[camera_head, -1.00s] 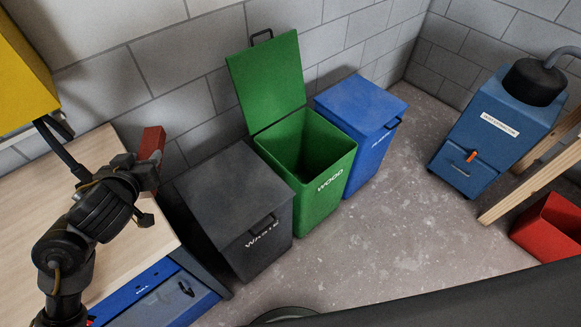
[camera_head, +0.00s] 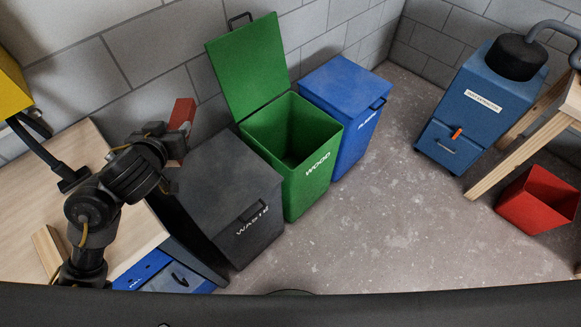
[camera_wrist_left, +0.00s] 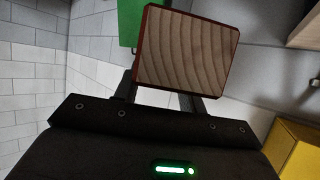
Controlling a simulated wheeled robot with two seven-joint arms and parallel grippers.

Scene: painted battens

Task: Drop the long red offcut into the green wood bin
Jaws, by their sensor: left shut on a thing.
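The long red offcut (camera_head: 181,114) is held upright in my left gripper (camera_head: 176,140), near the wall end of the workbench. In the left wrist view the offcut shows its bare wood end (camera_wrist_left: 185,50) with red edges, between the fingers. The green wood bin (camera_head: 290,150) stands on the floor to the right, its lid (camera_head: 247,65) swung up and open. Its inside looks empty as far as I can see. The offcut is left of the bin, near the back of the closed grey waste bin (camera_head: 226,185). My right gripper is not in view.
A blue bin (camera_head: 346,105) with a closed lid stands right of the green one. A workbench (camera_head: 60,165) with a blue drawer is at the left. A blue machine (camera_head: 480,110) and a red open bin (camera_head: 537,200) are at the right. The middle floor is clear.

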